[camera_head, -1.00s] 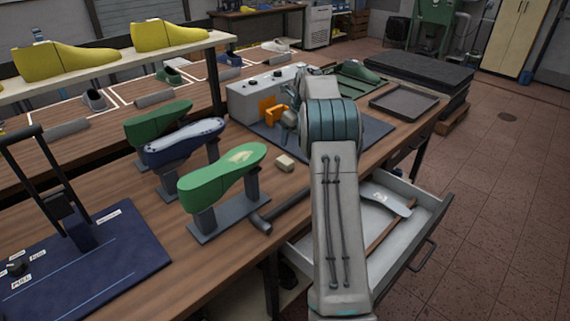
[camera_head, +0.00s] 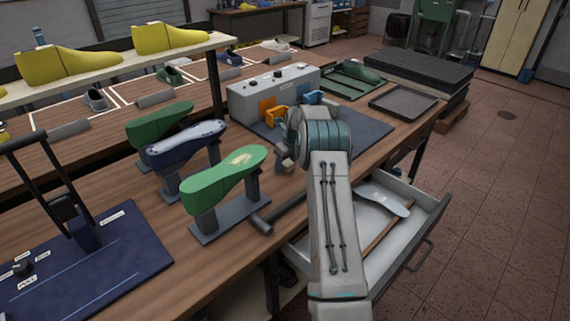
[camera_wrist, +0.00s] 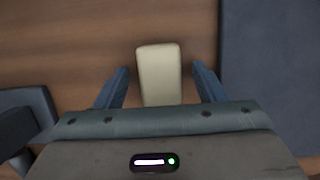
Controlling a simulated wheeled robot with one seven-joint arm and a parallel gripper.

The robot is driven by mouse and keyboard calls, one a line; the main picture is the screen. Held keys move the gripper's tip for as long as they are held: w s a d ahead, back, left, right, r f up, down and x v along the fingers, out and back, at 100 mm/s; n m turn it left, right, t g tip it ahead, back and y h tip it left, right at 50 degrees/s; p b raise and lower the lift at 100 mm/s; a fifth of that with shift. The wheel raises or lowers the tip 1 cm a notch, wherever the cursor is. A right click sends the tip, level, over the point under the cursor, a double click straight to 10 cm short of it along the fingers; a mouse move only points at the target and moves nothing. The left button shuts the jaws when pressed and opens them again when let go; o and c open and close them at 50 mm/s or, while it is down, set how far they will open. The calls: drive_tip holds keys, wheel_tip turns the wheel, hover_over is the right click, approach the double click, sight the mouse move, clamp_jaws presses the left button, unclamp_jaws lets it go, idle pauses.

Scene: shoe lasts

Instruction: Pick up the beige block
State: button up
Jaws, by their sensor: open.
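The beige block (camera_wrist: 159,72) lies on the brown wooden bench top. In the wrist view it shows between the two blue fingers of my gripper (camera_wrist: 161,86), with a gap on each side. My gripper is open and holds nothing. I cannot tell how far the fingertips are above the bench. In the head view the block (camera_head: 286,166) is partly hidden by my wrist, just right of the green shoe last (camera_head: 225,180).
A blue last (camera_head: 185,146) and a dark green last (camera_head: 160,123) stand on posts at the left. A grey control box (camera_head: 273,92) and a dark mat (camera_head: 366,129) lie behind. An open drawer (camera_head: 428,210) juts out at the right.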

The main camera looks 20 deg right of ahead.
sight(289, 161)
drive_tip(key=c, duration=1.1)
drive_tip(key=r, duration=0.2)
drive_tip(key=d+r+b, duration=0.1)
drive_tip(key=r, duration=0.1)
drive_tip(key=shift+s+r, duration=0.15)
drive_tip(key=shift+r, duration=0.1)
drive_tip(key=s+d+r+b, duration=0.1)
drive_tip(key=s+d+r, duration=0.2)
drive_tip(key=d+r, duration=0.3)
drive_tip(key=d, duration=0.4)
drive_tip(key=shift+s+r, duration=0.25)
drive_tip(key=shift+s, duration=0.05)
drive_tip(key=shift+o, duration=1.1)
drive_tip(key=shift+c, duration=0.4)
